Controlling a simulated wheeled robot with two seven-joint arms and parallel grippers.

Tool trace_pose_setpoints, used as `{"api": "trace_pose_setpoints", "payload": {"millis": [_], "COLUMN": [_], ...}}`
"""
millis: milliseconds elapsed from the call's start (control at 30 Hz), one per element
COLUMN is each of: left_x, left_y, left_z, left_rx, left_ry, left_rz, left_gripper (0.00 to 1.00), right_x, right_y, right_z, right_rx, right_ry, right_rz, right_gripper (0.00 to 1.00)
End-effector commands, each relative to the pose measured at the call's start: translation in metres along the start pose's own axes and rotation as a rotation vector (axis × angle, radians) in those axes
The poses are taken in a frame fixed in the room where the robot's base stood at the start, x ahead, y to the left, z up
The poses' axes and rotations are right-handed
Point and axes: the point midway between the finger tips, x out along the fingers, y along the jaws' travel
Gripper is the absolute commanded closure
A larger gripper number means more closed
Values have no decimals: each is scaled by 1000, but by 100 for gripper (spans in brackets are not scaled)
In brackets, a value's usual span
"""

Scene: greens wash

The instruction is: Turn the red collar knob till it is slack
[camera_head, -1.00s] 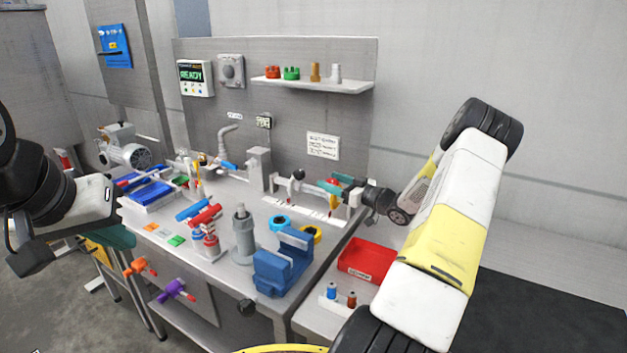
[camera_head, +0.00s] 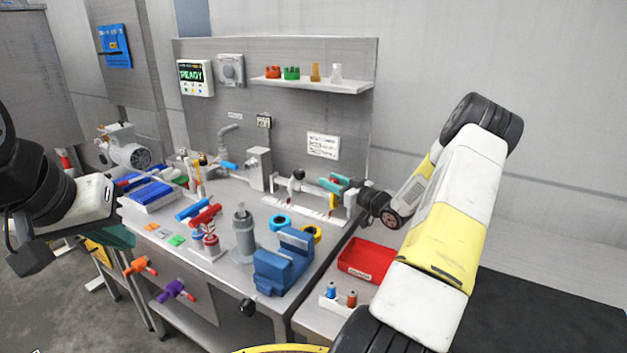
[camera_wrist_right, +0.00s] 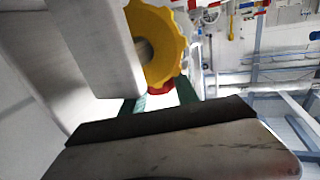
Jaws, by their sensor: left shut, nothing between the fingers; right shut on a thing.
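My right gripper (camera_head: 340,185) is at the white pipe fixture (camera_head: 310,188) on the back right of the bench. In the right wrist view its green fingers (camera_wrist_right: 160,102) are shut on the red collar knob (camera_wrist_right: 157,88), which shows only as a small red patch between them. In the head view the fingers mostly cover the red knob. My left gripper (camera_head: 118,236) is shut and empty at the left, off the bench's front left edge.
A blue vise (camera_head: 283,265), a grey cylinder (camera_head: 243,238) and a stand with red and blue tools (camera_head: 205,228) occupy the front of the bench. A red tray (camera_head: 368,261) sits to the right. A shelf (camera_head: 320,86) with small parts hangs behind.

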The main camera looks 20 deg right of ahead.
Motion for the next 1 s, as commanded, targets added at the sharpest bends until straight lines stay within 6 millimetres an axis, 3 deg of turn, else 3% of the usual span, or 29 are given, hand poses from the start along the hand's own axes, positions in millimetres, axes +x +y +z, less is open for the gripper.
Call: {"api": "trace_pose_setpoints", "payload": {"millis": [267,300,400,767,1000], "left_x": [0,0,0,0,0], "left_y": [0,0,0,0,0], "left_z": [0,0,0,0,0], "left_rx": [0,0,0,0,0], "left_ry": [0,0,0,0,0], "left_rz": [0,0,0,0,0], "left_gripper": [100,100,100,100,100], "right_x": [0,0,0,-3,-38], "right_y": [0,0,0,0,1], "right_z": [0,0,0,0,0], "right_rx": [0,0,0,0,0], "right_ry": [-1,-1,-1,-2,-2], "right_rz": [8,8,8,8,10], "right_gripper": [100,62,42,42,42]}}
